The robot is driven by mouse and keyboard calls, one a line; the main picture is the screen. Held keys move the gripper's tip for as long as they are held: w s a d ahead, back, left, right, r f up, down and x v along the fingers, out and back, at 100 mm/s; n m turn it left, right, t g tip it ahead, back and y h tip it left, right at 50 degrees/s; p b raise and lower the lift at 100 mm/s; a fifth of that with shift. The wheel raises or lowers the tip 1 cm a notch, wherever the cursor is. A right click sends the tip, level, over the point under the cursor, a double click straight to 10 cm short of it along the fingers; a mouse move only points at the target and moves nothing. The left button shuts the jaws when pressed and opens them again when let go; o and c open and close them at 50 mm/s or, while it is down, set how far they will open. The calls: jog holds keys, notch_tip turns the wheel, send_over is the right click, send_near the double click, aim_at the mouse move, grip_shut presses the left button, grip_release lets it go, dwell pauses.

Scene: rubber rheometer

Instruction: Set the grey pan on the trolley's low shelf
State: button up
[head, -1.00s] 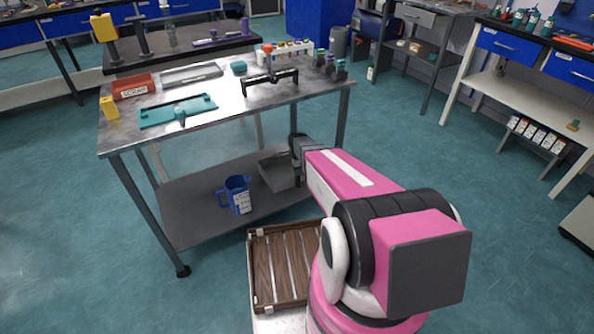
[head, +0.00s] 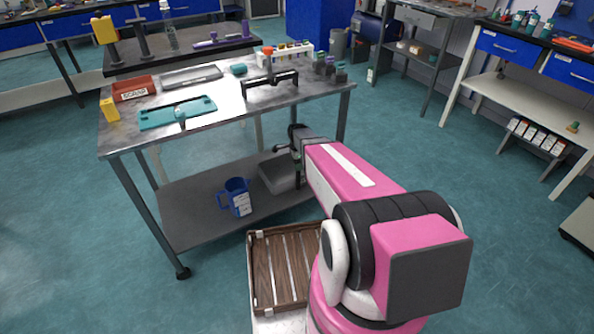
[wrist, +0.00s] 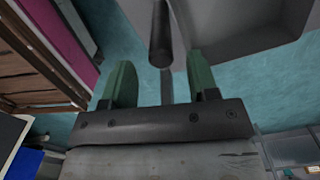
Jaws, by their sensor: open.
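The grey pan (head: 280,178) sits at the right part of the trolley's low shelf (head: 190,215), looking level and resting on it. My gripper (head: 298,171) is at the pan's right side, its fingers partly hidden by my arm. In the wrist view the green fingers (wrist: 161,80) are wide apart. A dark rod, seemingly the pan's handle (wrist: 160,35), shows beyond and between the fingertips without being clamped. A pale grey surface, seemingly the pan (wrist: 255,25), fills the upper right there.
A blue jug (head: 236,197) stands on the low shelf left of the pan. A wooden slatted crate (head: 285,268) is in front of the trolley. The trolley's top (head: 235,105) carries a teal tray, a red bin and racks. The shelf's left part is clear.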

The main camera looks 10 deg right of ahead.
notch_tip(320, 180, up, 6)
jog(key=shift+s+r, duration=0.2)
jog(key=shift+r, duration=0.05)
jog(key=s+r+n, duration=0.4)
jog(key=s+n, duration=0.4)
jog(key=s, duration=0.2)
jog(key=s+r+n, duration=0.5)
jog(key=s+n, duration=0.4)
jog(key=s, duration=0.2)
jog(key=shift+a, duration=0.35)
jog(key=shift+r, duration=0.1)
